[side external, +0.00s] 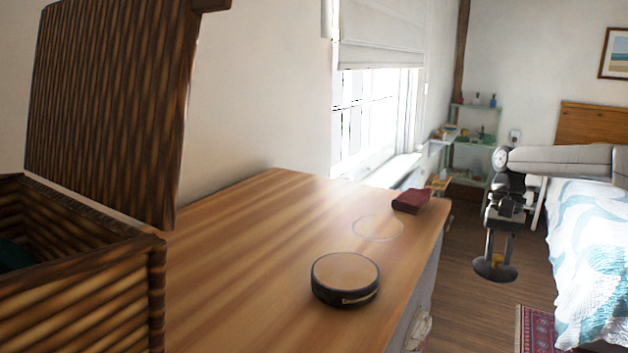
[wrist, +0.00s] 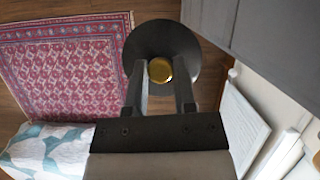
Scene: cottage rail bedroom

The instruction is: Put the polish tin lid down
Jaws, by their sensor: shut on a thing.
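The polish tin lid is a dark round disc (side external: 496,271) with a gold knob on top. My gripper (side external: 497,255) points down and is shut on the knob, holding the lid about level in the air off the right edge of the dresser. In the wrist view the lid (wrist: 157,35) lies beyond my gripper's fingers (wrist: 160,74), one on each side of the gold knob. The polish tin (side external: 345,279) is a low, round dark tin with a tan top face. It stands on the wooden dresser top (side external: 250,240), apart from the lid.
A thin pale ring (side external: 378,228) marks a bare part of the dresser top behind the tin. A dark red folded cloth (side external: 411,201) lies near the right edge. An open wicker basket (side external: 80,290) stands at left.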

